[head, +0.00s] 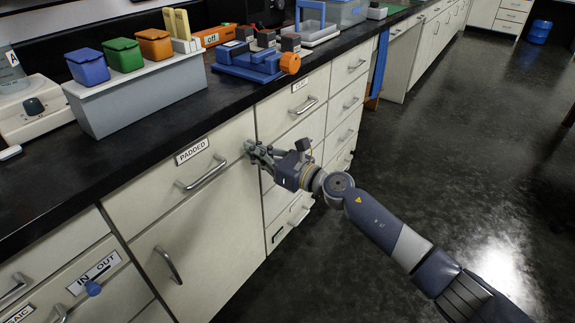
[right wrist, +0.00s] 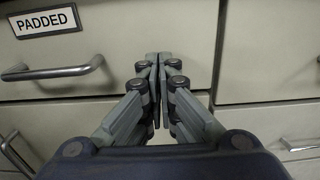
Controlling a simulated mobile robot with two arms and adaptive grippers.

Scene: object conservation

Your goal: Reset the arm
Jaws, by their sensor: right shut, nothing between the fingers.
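My right arm (head: 385,232) reaches in from the lower right of the head view. Its gripper (head: 250,147) is shut and empty, close in front of the drawer labelled PADDED (head: 190,175), near that drawer's right edge. In the right wrist view the fingertips (right wrist: 158,58) meet, with the PADDED drawer front (right wrist: 120,50) behind them. The drawer's handle (right wrist: 57,72) is left of the fingers and apart from them. I cannot tell whether the fingertips touch the drawer front. My left gripper is out of view.
The black counter (head: 150,125) holds a grey holder with blue, green and orange bins (head: 122,55), and a blue device with an orange knob (head: 250,62). Other drawers with handles (head: 303,105) line the front. The dark floor (head: 460,140) at the right is open.

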